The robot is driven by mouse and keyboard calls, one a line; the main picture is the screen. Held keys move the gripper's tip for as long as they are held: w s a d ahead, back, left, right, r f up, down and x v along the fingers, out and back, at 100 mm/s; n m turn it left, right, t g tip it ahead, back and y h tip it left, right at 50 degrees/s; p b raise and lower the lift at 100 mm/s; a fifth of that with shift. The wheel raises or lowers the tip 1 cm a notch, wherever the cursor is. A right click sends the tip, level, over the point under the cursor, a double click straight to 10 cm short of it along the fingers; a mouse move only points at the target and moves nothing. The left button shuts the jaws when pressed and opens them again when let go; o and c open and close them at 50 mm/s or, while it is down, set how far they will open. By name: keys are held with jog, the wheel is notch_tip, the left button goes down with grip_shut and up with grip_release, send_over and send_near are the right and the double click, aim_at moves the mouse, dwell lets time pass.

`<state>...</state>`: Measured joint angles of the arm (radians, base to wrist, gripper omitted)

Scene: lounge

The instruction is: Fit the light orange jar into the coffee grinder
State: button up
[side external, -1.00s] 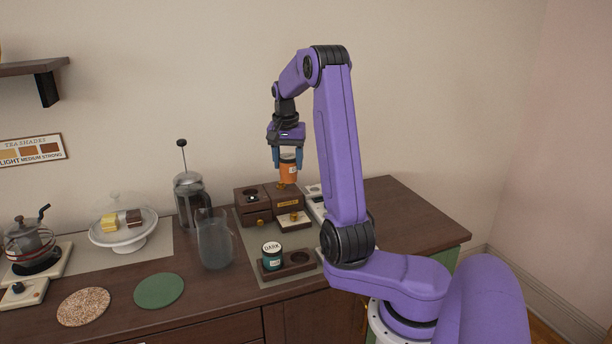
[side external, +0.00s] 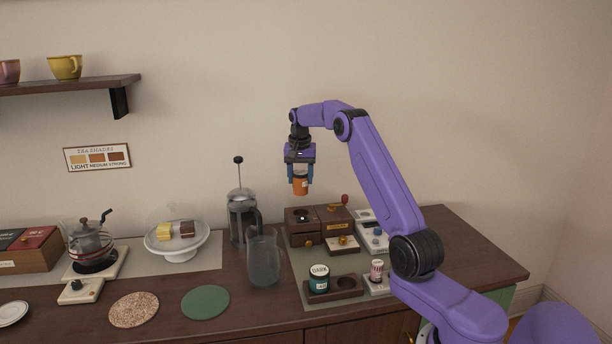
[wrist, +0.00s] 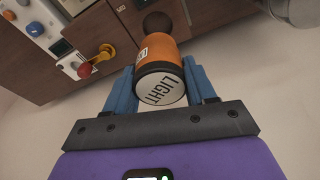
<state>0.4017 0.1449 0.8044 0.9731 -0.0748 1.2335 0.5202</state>
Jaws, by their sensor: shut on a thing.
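My gripper (side external: 300,174) is shut on the light orange jar (side external: 300,184) and holds it upright in the air. In the wrist view the jar (wrist: 155,52) sits between the blue fingers (wrist: 160,88), its dark-rimmed lid reading "LIGHT" facing the camera. The wooden coffee grinder (side external: 334,222) stands on the counter below, with a red-knobbed crank and small brass knobs. Its left block has a dark round opening (side external: 303,216). The jar hangs above that left block, apart from it. In the wrist view a dark round patch (wrist: 157,21) shows just beyond the jar.
A French press (side external: 243,215) and glass pitcher (side external: 263,262) stand left of the grinder. In front, a dark teal "DARK" jar (side external: 319,280) sits in a wooden holder (side external: 348,287) beside an empty round recess. A white device (side external: 371,235) is at the right.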

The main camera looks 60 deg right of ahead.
aim_at(301, 192)
jog(key=shift+f, duration=3)
jog(key=shift+f, duration=1.35)
jog(key=o, duration=1.2)
jog(key=shift+s+a+r, duration=0.1)
jog(key=shift+a+r, duration=0.05)
jog(key=shift+r, duration=1.1)
jog(key=shift+s+a+r, duration=0.1)
jog(key=shift+a+r, duration=0.1)
jog(key=shift+r, duration=1)
jog(key=shift+s+a+r, duration=0.1)
jog(key=shift+a+r, duration=0.05)
jog(key=shift+r, duration=1.1)
